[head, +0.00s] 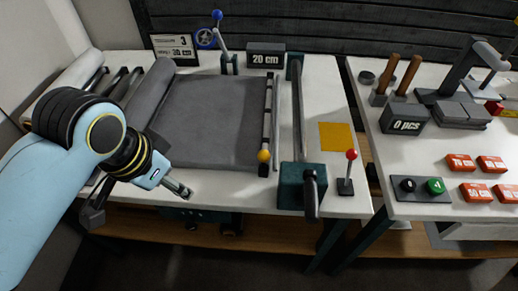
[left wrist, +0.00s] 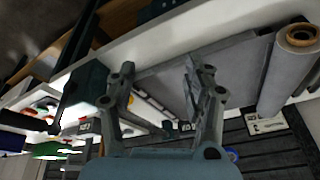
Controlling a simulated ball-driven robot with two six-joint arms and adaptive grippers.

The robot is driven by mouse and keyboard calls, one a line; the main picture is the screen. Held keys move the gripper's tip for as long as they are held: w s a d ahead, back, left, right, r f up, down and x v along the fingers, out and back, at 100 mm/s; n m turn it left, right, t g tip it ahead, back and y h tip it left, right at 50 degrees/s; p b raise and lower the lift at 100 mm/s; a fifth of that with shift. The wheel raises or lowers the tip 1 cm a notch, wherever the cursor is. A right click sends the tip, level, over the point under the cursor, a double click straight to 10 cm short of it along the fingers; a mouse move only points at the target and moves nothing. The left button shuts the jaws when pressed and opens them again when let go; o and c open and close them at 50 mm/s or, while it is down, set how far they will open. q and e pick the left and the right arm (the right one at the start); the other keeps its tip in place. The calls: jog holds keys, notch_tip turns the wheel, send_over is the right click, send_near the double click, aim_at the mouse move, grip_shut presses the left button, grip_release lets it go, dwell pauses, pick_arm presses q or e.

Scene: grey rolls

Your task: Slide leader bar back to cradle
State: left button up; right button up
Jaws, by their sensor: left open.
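The leader bar, a dark bar with a yellow ball knob (head: 264,155) at its near end, lies along the right edge of the grey sheet (head: 210,120) in the head view. The sheet runs left to a grey roll (head: 148,95). My left gripper (head: 182,190) is open and empty near the table's front edge, in front of the sheet and left of the knob, apart from it. In the left wrist view its two fingers (left wrist: 158,85) stand apart with part of the sheet (left wrist: 225,62) behind them. I cannot tell which part is the cradle. My right gripper is not in view.
Right of the bar are a long rail with a teal block and dark handle (head: 304,187), a yellow square (head: 337,137) and a red-knobbed lever (head: 348,172). A "20 cm" display (head: 266,57) stands behind. A second table holds several red tiles and a "0 pcs" box (head: 405,122).

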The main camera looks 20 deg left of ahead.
aim_at(260, 155)
pick_arm(q)
jog(key=w+d+m+h, duration=0.1)
jog(key=w+d+m, duration=0.25)
jog(key=w, duration=0.35)
jog(key=w+d+m+h, duration=0.2)
jog(key=w+d, duration=0.3)
jog(key=w, duration=0.3)
jog(key=x, duration=1.1)
jog(key=shift+s+f, duration=0.1)
jog(key=shift+f, duration=0.1)
grip_shut()
